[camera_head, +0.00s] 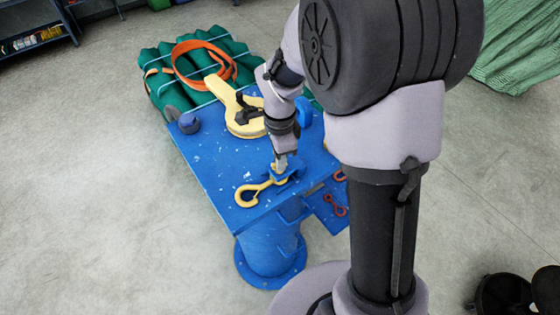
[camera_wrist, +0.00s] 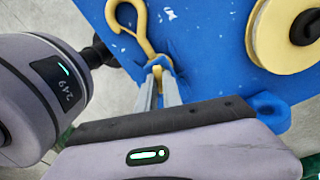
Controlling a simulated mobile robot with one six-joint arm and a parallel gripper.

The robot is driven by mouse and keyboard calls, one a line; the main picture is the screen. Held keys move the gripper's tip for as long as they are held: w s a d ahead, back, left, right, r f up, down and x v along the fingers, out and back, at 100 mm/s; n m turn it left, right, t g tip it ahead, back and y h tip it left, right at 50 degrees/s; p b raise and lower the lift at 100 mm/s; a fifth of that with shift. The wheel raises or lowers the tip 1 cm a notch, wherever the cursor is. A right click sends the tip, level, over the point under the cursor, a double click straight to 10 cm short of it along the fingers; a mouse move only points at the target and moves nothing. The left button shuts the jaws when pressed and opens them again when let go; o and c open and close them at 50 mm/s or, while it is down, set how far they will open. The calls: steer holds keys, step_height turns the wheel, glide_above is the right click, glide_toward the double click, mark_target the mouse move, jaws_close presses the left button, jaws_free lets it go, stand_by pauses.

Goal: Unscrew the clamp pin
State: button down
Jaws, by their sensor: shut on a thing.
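My gripper (camera_head: 281,164) reaches down to the near edge of the blue bench and is shut at the small blue clamp (camera_head: 290,173). In the wrist view, my gripper's two grey fingers (camera_wrist: 158,76) close together at the clamp, with a small yellowish piece between their tips. The clamp pin is mostly hidden by the fingers, so its thread cannot be made out. A yellow hook (camera_head: 246,194) lies with its shank end at the clamp and its open end to the left. The yellow hook also shows in the wrist view (camera_wrist: 146,43).
The blue bench (camera_head: 215,170) stands on a round pedestal (camera_head: 270,255). A yellow pulley block (camera_head: 236,108) lies behind my gripper. An orange strap (camera_head: 232,70) rests on green net rolls (camera_head: 160,88) at the back. Red fittings (camera_head: 335,209) lie to the right. Floor is clear at left.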

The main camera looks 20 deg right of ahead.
steer(key=n+b, duration=0.1)
steer(key=n, duration=0.4)
steer(key=shift+s+f+n, duration=0.1)
steer(key=shift+f+n, duration=0.05)
steer(key=shift+n, duration=0.15)
steer(key=n, duration=1)
steer(key=shift+n, duration=0.4)
steer(key=n+p, duration=0.1)
steer(key=n, duration=0.5)
steer(key=shift+p, duration=0.35)
steer(key=n+p, duration=0.1)
steer(key=n, duration=0.4)
steer(key=shift+n, duration=0.4)
steer(key=n+p, duration=0.2)
steer(key=n, duration=0.4)
steer(key=n+p, duration=0.1)
steer(key=n, duration=0.4)
steer(key=shift+n+p, duration=0.3)
steer(key=n+p, duration=0.1)
steer(key=n, duration=0.4)
steer(key=shift+n, duration=0.3)
